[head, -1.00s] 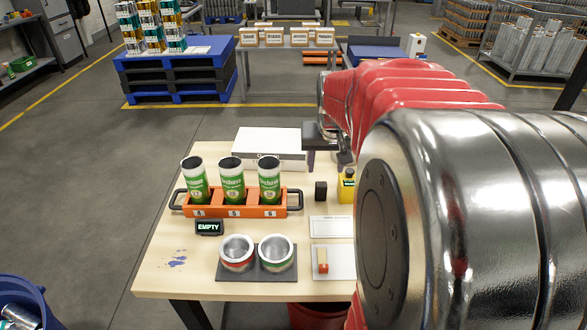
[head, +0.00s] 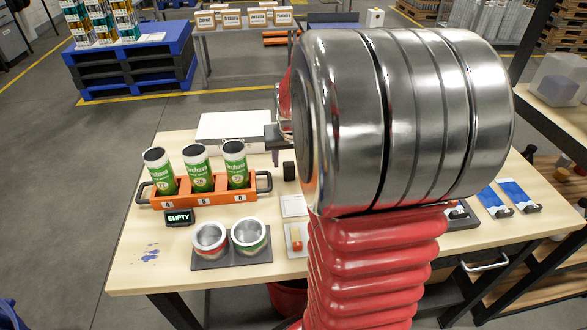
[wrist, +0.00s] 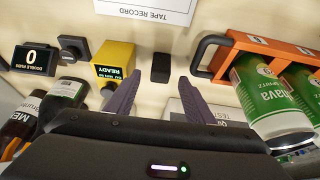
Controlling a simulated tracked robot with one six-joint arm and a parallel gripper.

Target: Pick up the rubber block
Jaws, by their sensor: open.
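A small black block (head: 289,171), which I take for the rubber block, stands on the wooden table right of the orange can carrier (head: 205,195). In the wrist view the black block (wrist: 160,66) lies ahead of my gripper (wrist: 159,84), centred between its two purple-grey fingers. The fingers are apart and empty. I cannot tell how far they are above or short of the block. In the head view my gripper (head: 275,145) shows only partly at the arm's left edge, close behind the block.
The carrier holds three green cans; its black handle (wrist: 203,55) is close to the right finger. A yellow device (wrist: 115,62) marked READY stands left of the block, beside dark bottles (wrist: 62,98). A white box (head: 233,130) stands behind. Two open cans (head: 209,237) stand in front.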

